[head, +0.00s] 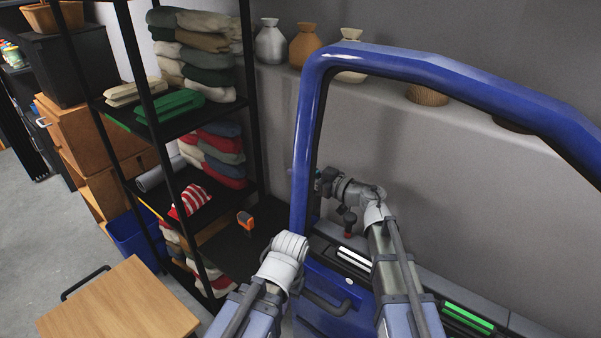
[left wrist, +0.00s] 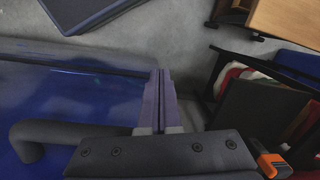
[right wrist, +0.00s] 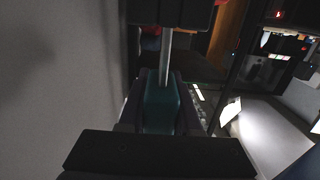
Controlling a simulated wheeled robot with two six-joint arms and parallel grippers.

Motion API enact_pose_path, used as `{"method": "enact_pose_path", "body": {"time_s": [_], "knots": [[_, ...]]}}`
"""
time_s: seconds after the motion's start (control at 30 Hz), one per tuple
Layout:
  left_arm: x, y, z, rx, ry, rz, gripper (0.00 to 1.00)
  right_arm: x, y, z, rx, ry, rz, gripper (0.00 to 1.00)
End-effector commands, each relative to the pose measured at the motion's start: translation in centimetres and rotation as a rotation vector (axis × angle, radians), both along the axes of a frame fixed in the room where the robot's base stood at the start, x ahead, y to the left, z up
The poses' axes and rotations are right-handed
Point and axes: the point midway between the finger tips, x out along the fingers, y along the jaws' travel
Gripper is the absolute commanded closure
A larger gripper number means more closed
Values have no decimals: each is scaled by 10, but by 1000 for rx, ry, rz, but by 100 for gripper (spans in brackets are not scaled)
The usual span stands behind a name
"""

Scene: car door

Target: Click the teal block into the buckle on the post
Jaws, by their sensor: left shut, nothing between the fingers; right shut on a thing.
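The teal block (right wrist: 160,104) is between the fingers of my right gripper (right wrist: 158,90) in the right wrist view. A silver strip (right wrist: 166,55) runs from the block up to a black part (right wrist: 170,12) at the top edge, possibly the buckle. I cannot tell whether the strip enters it. In the head view my right gripper (head: 324,182) is beside the blue door's front post, partly hidden. My left gripper (left wrist: 160,98) is shut and empty, beside the blue door panel (left wrist: 80,110) and a dark door handle (left wrist: 28,140).
The blue door frame (head: 311,110) rises close to both arms. A black shelf rack (head: 158,110) with folded clothes stands left. A wooden table (head: 118,305) is at lower left. An orange-and-black item (head: 246,220) sits on a low shelf. Several vases (head: 271,42) line the back ledge.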

Motion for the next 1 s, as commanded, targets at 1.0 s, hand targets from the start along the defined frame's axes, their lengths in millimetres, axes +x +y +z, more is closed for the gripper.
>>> {"method": "enact_pose_path", "body": {"time_s": [1.0], "knots": [[0,0,12,0,0,0,100,1,-1,12,5,9,-4,100]]}}
